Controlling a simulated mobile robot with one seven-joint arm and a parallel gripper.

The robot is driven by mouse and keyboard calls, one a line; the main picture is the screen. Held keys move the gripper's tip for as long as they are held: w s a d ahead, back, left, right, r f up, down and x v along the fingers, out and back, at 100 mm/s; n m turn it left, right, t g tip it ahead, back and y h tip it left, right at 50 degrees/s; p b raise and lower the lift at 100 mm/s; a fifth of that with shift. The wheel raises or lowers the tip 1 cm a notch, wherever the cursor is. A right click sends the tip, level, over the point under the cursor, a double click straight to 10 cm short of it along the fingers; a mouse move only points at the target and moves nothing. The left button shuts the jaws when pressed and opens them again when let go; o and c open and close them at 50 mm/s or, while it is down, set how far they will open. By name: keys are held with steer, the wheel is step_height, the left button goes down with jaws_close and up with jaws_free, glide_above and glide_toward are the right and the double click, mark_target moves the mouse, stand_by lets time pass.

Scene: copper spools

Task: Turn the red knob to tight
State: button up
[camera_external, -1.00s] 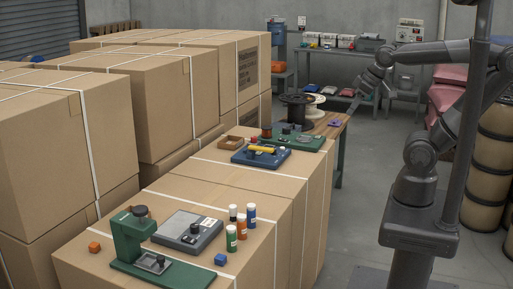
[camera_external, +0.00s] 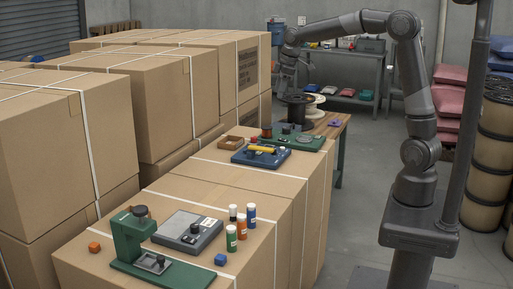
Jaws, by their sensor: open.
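My gripper (camera_external: 288,85) is open and empty, pointing down above and behind the black spool (camera_external: 296,108) as seen in the picture. A blue-based device with a yellow bar (camera_external: 262,150) sits on the far part of the front carton. A green-based device (camera_external: 298,141) stands just behind it. A small red part (camera_external: 254,141) shows at the back of the blue device; it is too small to tell whether it is the red knob or how it is turned. My gripper is well apart from both devices.
A dark reddish spool (camera_external: 266,131) and an open brown tray (camera_external: 231,144) stand near the devices. A green press (camera_external: 128,235), a grey scale (camera_external: 187,231) and several capped bottles (camera_external: 241,228) occupy the near carton (camera_external: 270,245). Tall cartons (camera_external: 55,150) stand left.

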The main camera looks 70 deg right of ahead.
steer(key=w+d+f+n+y, duration=0.1)
steer(key=w+d+f+n, duration=0.1)
steer(key=w+d+f, duration=0.6)
steer(key=n+y, duration=0.1)
steer(key=y, duration=0.1)
glide_toward(254, 137)
steer(key=x, duration=0.8)
steer(key=shift+w+d+f, duration=0.1)
steer(key=shift+w+f, duration=0.05)
steer(key=shift+f, duration=0.15)
steer(key=c, duration=1)
